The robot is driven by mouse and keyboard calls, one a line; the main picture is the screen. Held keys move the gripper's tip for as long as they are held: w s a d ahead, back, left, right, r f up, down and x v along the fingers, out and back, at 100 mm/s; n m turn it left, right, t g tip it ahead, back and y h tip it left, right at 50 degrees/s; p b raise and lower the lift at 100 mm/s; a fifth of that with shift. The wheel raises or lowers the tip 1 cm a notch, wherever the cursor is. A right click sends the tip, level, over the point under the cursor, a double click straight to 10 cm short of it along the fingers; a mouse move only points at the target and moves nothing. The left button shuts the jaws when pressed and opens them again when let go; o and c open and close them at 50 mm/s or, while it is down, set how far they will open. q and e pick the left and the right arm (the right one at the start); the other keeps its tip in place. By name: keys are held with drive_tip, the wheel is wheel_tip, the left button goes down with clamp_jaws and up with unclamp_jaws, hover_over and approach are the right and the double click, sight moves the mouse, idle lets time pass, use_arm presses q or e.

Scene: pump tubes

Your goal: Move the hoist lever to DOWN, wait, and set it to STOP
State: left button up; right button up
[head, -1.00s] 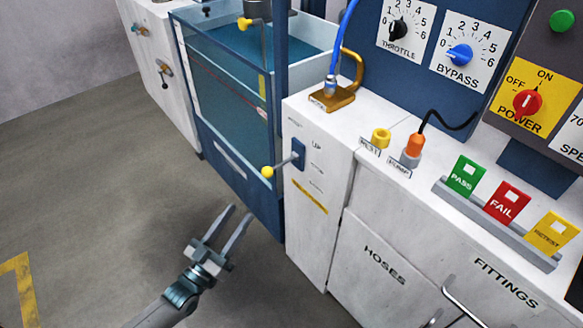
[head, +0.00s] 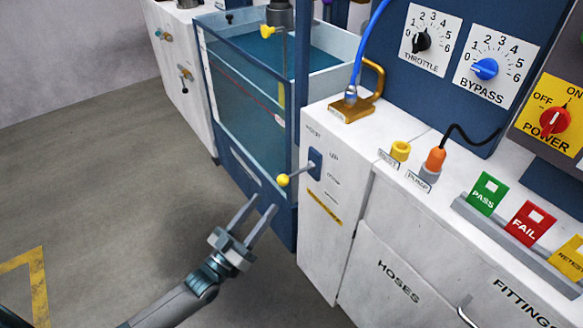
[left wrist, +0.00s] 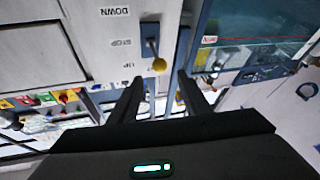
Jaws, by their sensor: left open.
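The hoist lever is a thin rod with a yellow knob (head: 283,180), on a blue plate (head: 315,163) on the side of the white cabinet. UP, STOP and DOWN labels run from top to bottom beside it. The rod juts out toward the left; I cannot tell its exact setting. My left gripper (head: 262,205) is open and empty, below and left of the knob, apart from it. In the left wrist view the picture is upside down, and the knob (left wrist: 159,65) shows between and just beyond the open fingertips (left wrist: 161,76). My right gripper is not in view.
A water tank (head: 245,110) with a blue frame stands behind the lever, left of the cabinet (head: 325,235). A brass fitting with a blue hose (head: 352,105) and PASS and FAIL cards (head: 487,193) stand on top. Open floor (head: 110,180) lies left.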

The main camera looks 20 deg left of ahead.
sight(285, 177)
use_arm(q)
drive_tip(key=x, duration=1.4)
drive_tip(key=shift+p, duration=0.4)
clamp_jaws()
